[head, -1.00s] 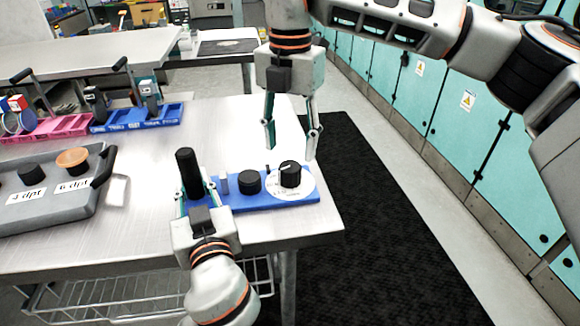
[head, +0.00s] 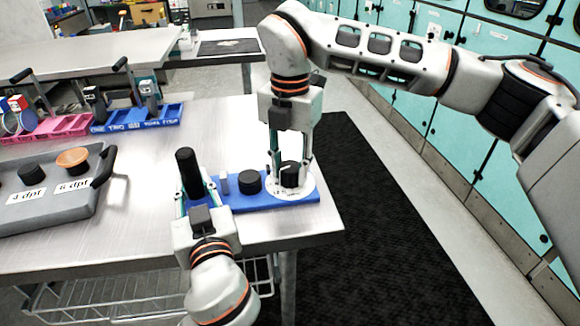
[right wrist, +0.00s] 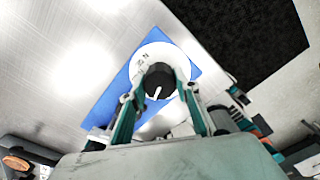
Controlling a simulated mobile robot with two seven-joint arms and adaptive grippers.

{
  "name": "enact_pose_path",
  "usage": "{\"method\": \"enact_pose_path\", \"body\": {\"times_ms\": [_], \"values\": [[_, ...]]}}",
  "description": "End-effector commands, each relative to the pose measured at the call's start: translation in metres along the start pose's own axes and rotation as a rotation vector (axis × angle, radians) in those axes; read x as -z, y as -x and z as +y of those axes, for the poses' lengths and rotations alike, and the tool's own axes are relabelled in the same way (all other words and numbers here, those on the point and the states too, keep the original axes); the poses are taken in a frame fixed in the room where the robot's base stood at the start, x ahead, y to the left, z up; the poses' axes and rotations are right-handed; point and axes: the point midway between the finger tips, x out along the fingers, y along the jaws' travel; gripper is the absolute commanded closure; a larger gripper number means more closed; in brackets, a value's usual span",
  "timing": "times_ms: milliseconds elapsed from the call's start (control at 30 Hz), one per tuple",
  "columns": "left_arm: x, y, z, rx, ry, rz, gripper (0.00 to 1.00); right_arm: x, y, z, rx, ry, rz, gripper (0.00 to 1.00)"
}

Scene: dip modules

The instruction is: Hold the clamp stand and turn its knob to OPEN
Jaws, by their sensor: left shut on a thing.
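The clamp stand has a blue base (head: 232,200) at the table's front right corner, with a black upright post (head: 188,172) at its left end. My left gripper (head: 197,192) is shut on the stand at the post. The black knob (head: 290,176) with a white pointer line sits on a white round dial (head: 305,192) at the right end. My right gripper (head: 291,170) points down over the knob, one finger on each side, open. In the right wrist view the knob (right wrist: 160,80) shows between the fingertips; dial lettering is too small to read.
A black round cap (head: 249,182) and a small grey block (head: 223,183) stand on the base between post and knob. A grey tray (head: 60,215) with labelled cups lies left. Pink and blue racks (head: 140,117) stand behind. The table edge is close on the right.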

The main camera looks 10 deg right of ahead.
Motion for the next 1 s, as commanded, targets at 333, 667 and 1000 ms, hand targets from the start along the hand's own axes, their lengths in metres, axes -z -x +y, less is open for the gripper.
{"method": "enact_pose_path", "body": {"times_ms": [333, 667, 1000], "values": [[-0.0016, -0.0001, 0.0001, 0.000, -0.002, -0.003, 1.00, 0.0000, -0.0004, -0.0006, 0.003, 0.038, 0.001, 0.91], [-0.0016, -0.0001, 0.0000, 0.000, -0.001, -0.003, 1.00, -0.0003, -0.0003, -0.0008, 0.003, 0.252, 0.000, 0.91], [-0.0016, -0.0002, -0.0002, 0.001, -0.002, -0.003, 1.00, -0.0001, -0.0004, -0.0011, 0.003, 0.574, 0.001, 0.91]]}}
